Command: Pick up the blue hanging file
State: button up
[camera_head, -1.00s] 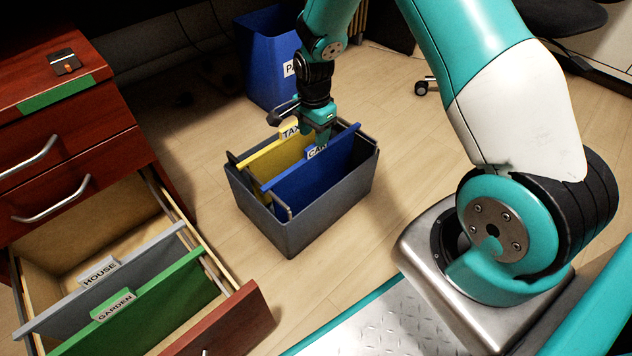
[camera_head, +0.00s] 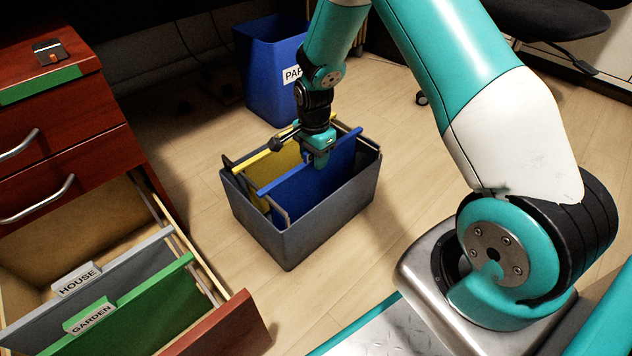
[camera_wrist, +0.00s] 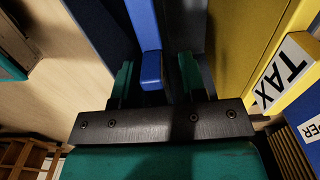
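The blue hanging file (camera_head: 310,182) hangs upright in the grey file box on the floor, in front of the yellow file (camera_head: 278,166). My gripper (camera_head: 321,160) is down at the middle of the blue file's top edge and covers its label tab in the head view. In the wrist view, the blue file's top part (camera_wrist: 150,68) stands between my two fingers (camera_wrist: 157,78). Gaps show on both sides of it, so the fingers look open. The yellow file's TAX label (camera_wrist: 283,72) is to the right there.
The grey box (camera_head: 325,219) stands on clear wooden floor. A blue paper bin (camera_head: 268,85) stands behind it. At left, an open drawer (camera_head: 232,330) of the red-brown cabinet holds a grey HOUSE file (camera_head: 110,295) and a green GARDEN file (camera_head: 150,310).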

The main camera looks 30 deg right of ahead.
grip_shut()
jog(key=shift+r, duration=0.1)
